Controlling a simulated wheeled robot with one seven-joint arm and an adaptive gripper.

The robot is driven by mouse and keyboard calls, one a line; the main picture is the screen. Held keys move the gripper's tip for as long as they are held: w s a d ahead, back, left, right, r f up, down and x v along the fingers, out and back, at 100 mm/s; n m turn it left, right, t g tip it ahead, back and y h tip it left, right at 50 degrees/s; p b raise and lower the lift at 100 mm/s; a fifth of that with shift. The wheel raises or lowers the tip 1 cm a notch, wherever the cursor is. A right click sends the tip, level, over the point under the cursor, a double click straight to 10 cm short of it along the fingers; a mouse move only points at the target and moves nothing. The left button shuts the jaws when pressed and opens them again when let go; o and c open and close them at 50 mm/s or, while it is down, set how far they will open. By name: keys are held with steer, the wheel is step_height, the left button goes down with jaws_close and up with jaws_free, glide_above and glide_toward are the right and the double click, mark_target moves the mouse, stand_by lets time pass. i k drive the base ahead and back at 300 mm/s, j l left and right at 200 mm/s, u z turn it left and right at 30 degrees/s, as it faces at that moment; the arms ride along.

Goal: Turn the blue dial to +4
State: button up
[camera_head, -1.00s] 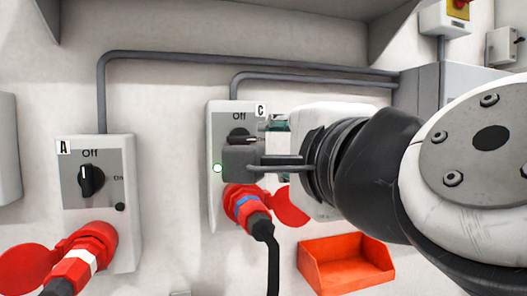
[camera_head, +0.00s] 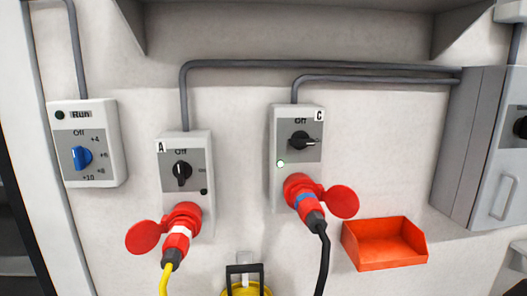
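The blue dial (camera_head: 81,158) is on a white control box (camera_head: 112,145) at the left of the head view. "Off" is printed above the dial, with +4, a partly legible mark, +8 and +10 running down its right side. The dial's grip looks roughly upright, but its exact setting is too small to tell. A "Run" label with a dark round lamp (camera_head: 59,115) is at the top of the box. Nothing touches the dial. My gripper and arm are out of view.
Switch box A (camera_head: 197,150) has its black knob upright at Off. Switch box C (camera_head: 283,125) has its knob turned right and a lit lamp. Red plugs with yellow and black cables hang below. An orange bin (camera_head: 384,258) and a grey cabinet (camera_head: 458,150) are at right.

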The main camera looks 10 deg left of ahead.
mark_target(81, 156)
steer(key=u, duration=1.45)
